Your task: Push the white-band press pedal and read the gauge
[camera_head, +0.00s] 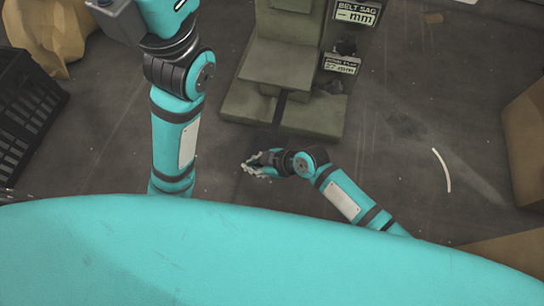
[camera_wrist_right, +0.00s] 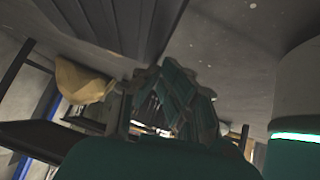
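An olive-green press (camera_head: 285,70) stands at the top middle of the head view, its upper part cut off. A dark narrow strip (camera_head: 279,108) runs down its base; I cannot tell whether it is the pedal. No white band shows on the visible part. The upper display (camera_head: 356,13) says BELT SAG with a dash and mm. A lower display (camera_head: 342,66) shows mm, its digits too small to read surely. My right gripper (camera_head: 254,165) is low in front of the base, apart from it. It also shows in the right wrist view (camera_wrist_right: 170,105). My left gripper is out of view.
A black slatted crate (camera_head: 25,110) and a tan sack-like object (camera_head: 52,28) are at the left. Brown boxes (camera_head: 526,135) stand at the right edge. A white curved mark (camera_head: 442,170) lies on the grey floor. The floor right of the press is mostly clear.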

